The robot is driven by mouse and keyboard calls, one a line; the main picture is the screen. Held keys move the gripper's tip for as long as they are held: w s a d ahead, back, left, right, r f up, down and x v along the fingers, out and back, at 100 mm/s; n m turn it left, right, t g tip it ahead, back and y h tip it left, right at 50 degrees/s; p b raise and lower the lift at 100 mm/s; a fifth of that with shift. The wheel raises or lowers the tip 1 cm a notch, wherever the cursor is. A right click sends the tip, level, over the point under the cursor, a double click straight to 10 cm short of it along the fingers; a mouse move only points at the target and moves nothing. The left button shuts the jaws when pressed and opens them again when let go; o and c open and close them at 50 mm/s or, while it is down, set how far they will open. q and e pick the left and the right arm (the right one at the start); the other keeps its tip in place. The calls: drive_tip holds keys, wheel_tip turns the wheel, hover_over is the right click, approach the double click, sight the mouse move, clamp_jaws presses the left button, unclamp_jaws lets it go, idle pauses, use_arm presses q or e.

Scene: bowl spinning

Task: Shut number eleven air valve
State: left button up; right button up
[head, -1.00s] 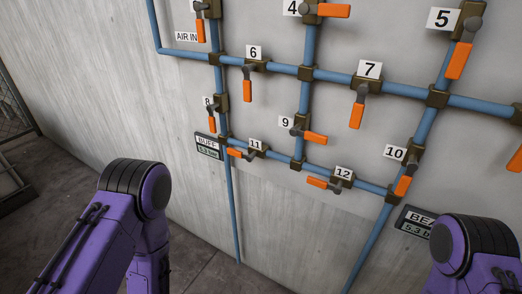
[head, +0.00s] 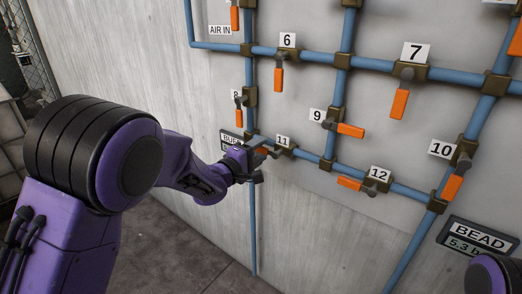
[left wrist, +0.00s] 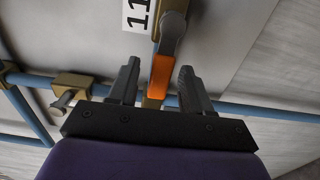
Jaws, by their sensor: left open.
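The number 11 valve (head: 285,150) sits on the low blue pipe under its "11" label (head: 282,141). Its orange handle (head: 264,150) points left, roughly along the pipe, and is partly hidden by my left gripper in the head view. My left gripper (head: 258,156) is at the handle. In the left wrist view the handle (left wrist: 161,74) hangs between the two grey fingers of my open left gripper (left wrist: 160,70), with gaps at both sides. The "11" label (left wrist: 136,14) is beside it. My right gripper is out of view.
Valve 8 (head: 239,110) is just above left, valve 9 (head: 340,129) and valve 12 (head: 358,185) to the right. A dark display (head: 230,140) is partly behind my left gripper. The wall below the pipes is clear.

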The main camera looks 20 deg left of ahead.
use_arm(q)
drive_tip(key=shift+w+d, duration=0.25)
drive_tip(key=shift+w, duration=0.3)
clamp_jaws()
drive_tip(key=shift+n+p, duration=0.3)
drive_tip(key=shift+p, duration=0.2)
drive_tip(key=n+p, duration=0.1)
drive_tip(key=p, duration=0.1)
drive_tip(key=f+n+p, duration=0.1)
drive_tip(key=n+p, duration=0.1)
drive_tip(key=p, duration=0.1)
drive_tip(key=shift+f, duration=0.1)
drive_tip(key=s+d+f+n+b, duration=0.1)
drive_tip(key=d+f+n, duration=0.3)
drive_tip(key=n, duration=1)
drive_tip(key=shift+s+d+b, duration=0.35)
drive_tip(key=shift+b, duration=0.5)
drive_tip(key=shift+d+r+n, duration=0.1)
drive_tip(key=shift+n, duration=0.2)
